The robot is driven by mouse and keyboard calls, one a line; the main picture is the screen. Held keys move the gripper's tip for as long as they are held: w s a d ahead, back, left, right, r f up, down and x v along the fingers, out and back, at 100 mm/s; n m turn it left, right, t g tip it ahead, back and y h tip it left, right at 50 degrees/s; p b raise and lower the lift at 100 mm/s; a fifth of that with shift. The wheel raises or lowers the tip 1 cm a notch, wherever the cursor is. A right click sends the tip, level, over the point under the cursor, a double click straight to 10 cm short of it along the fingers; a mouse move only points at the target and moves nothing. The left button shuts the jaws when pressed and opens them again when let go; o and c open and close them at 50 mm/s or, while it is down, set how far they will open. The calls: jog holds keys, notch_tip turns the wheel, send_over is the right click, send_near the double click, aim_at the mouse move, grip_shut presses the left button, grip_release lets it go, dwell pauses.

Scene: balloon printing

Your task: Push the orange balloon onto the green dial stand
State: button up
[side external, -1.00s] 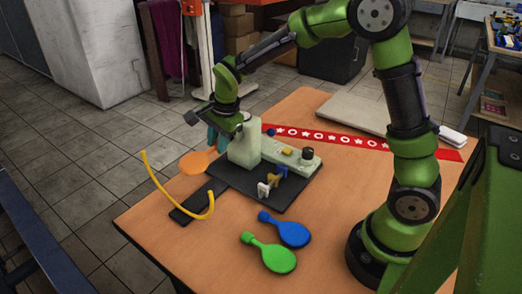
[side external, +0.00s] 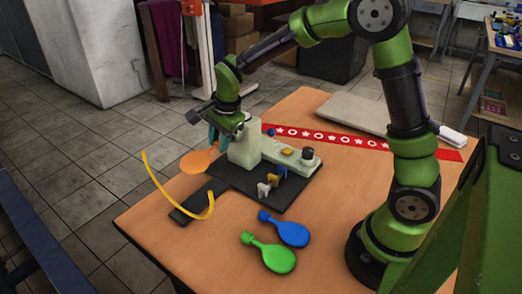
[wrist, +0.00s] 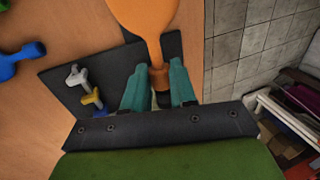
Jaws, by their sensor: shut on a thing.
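The orange balloon (side external: 197,161) is at the left of the table in the side view, its round body pointing left. In the wrist view its body (wrist: 145,14) extends past the top edge and its neck lies between the fingers. My gripper (wrist: 158,87) is shut on the neck, with one teal finger on each side. In the side view my gripper (side external: 214,133) is just left of the pale green stand (side external: 245,148), which carries a dark dial (side external: 308,153) at its right end.
A black base plate (side external: 265,197) lies under the stand, with white, yellow and blue small pieces (side external: 264,190) on it. A yellow curved strip (side external: 180,203) stands in front. Blue (side external: 291,233) and green (side external: 270,257) balloons lie on the table. A red starred banner (side external: 350,138) runs behind.

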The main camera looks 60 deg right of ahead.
jog(key=shift+d, duration=0.35)
dwell(0.5)
jog(key=o, duration=0.9)
jog(key=shift+r, duration=0.1)
jog(key=v, duration=0.9)
jog(key=s+a+r+n+t+y, duration=0.1)
jog(key=s+n+t, duration=0.1)
jog(key=s+n, duration=0.5)
jog(key=s+a+r+n+t+y, duration=0.1)
jog(key=s+r+n+t, duration=0.1)
jog(key=s+n, duration=0.5)
jog(key=s, duration=0.5)
jog(key=shift+s, duration=0.2)
